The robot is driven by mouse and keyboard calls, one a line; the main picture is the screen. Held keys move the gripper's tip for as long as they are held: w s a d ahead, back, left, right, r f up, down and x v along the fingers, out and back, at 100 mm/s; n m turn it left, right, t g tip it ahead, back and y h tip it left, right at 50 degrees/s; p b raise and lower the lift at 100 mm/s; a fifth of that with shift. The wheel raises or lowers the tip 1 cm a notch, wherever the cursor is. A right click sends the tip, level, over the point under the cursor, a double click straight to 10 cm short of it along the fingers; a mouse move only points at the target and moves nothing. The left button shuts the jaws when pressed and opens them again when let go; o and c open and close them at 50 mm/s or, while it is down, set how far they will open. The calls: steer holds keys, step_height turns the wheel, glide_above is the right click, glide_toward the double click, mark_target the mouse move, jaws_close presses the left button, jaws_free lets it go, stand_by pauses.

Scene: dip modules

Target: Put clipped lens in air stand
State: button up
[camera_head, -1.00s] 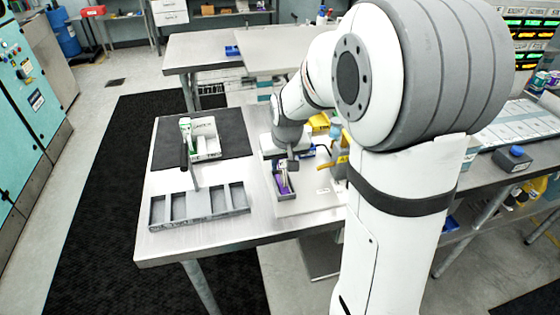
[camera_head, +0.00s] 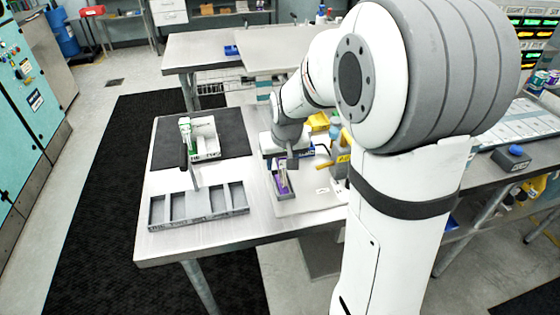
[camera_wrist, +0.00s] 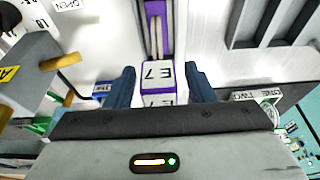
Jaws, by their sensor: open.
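My gripper (camera_wrist: 160,84) is open, with one blue fingertip on each side of a purple-and-white piece labelled E7 (camera_wrist: 157,75). Gaps show between the piece and both fingers in the wrist view. In the head view, the purple piece (camera_head: 282,185) stands in a narrow grey holder at the right of the table, just below my gripper (camera_head: 291,163). I cannot tell whether this piece is the clipped lens. A white stand (camera_head: 207,146) with a green part is on the black mat at the table's back left. Which object is the air stand is unclear.
A grey compartment tray (camera_head: 240,211) lies near the table's front left; part of it shows at the upper right of the wrist view (camera_wrist: 242,47). A grey block with a yellow label (camera_wrist: 30,75) stands left of my gripper. Bare table (camera_head: 160,190) lies around the compartment tray.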

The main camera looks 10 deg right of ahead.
mark_target(284, 175)
steer(key=v, duration=1)
steer(key=s+f, duration=0.3)
steer(key=s, duration=1.5)
steer(key=shift+s+f+g, duration=0.25)
steer(key=shift+s+g, duration=0.05)
steer(key=shift+s, duration=0.1)
